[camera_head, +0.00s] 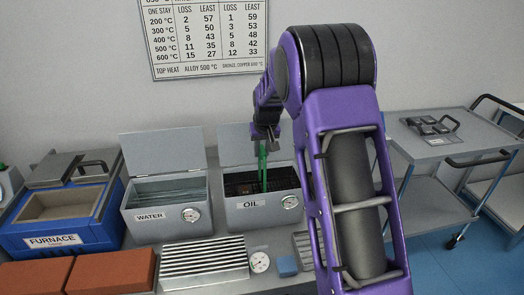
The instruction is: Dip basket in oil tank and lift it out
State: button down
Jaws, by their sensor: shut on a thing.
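The oil tank (255,212) is a grey box labelled OIL, with its lid raised at the back and a dial on its front. My gripper (264,141) is above the tank and shut on the top of the green basket handle (263,165). The handle runs down upright into the tank's opening. A dark mesh-like shape shows inside the opening, but I cannot tell basket from tank interior there. The basket's lower part and its depth relative to the oil are not clear. My arm covers the right side of the tank area.
Left of the oil tank stands a water tank (165,222) with its lid up. Further left is a blue furnace (65,232). A cart (430,150) stands right.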

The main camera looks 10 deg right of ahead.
jog(key=shift+r+p, duration=0.4)
jog(key=shift+r, duration=0.45)
jog(key=shift+f, duration=0.15)
jog(key=shift+f+b, duration=0.6)
jog(key=shift+f, duration=0.2)
jog(key=shift+r, duration=0.1)
jog(key=shift+r+p, duration=0.6)
jog(key=shift+r, duration=0.25)
jog(key=shift+f, duration=0.2)
jog(key=shift+f+b, duration=0.6)
jog(key=shift+f, duration=0.15)
jog(key=shift+r, duration=0.15)
